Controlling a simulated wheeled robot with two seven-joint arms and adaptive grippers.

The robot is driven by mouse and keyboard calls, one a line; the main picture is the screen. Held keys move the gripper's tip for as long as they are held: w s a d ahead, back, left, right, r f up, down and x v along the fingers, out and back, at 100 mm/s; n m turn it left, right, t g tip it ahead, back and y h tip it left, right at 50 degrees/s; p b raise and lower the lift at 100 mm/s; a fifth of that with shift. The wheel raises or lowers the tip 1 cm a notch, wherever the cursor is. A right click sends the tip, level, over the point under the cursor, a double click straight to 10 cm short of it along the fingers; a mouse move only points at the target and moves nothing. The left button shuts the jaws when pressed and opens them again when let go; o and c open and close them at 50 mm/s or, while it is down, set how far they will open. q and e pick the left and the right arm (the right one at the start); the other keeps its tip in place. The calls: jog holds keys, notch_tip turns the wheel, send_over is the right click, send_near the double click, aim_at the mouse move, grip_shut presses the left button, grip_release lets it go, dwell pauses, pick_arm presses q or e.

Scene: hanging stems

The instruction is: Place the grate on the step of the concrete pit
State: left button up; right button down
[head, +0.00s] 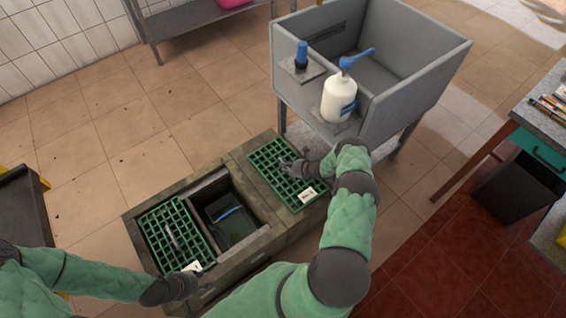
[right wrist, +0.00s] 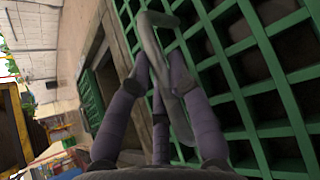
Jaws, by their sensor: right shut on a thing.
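A green lattice grate (head: 262,161) with a white tag is over the right part of the concrete pit (head: 135,240); I cannot tell if it touches the concrete. My right gripper (head: 293,168) is shut on its grey looped handle, seen close in the right wrist view (right wrist: 150,45), where the green bars (right wrist: 262,70) fill the right side. A second green grate (head: 158,222) lies over the pit's left part. Between them the pit is open and dark inside. The step is hard to make out. My left gripper (head: 198,284) is by the pit's front wall, its fingers too small to read.
A blue object (head: 228,212) is inside the open part. A grey sink (head: 425,75) stands behind the right grate, with a white bottle (head: 338,98) and a blue-capped item (head: 301,56) on its ledge. A table (head: 545,115) is at right.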

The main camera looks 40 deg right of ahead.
jog(key=shift+d+r, duration=0.2)
jog(key=shift+f, duration=0.1)
jog(key=c, duration=1.1)
grip_release()
jog(key=shift+s+a, duration=0.1)
jog(key=shift+s, duration=0.05)
jog(key=p+v, duration=0.4)
jog(key=v, duration=0.8)
jog(key=shift+p, duration=0.35)
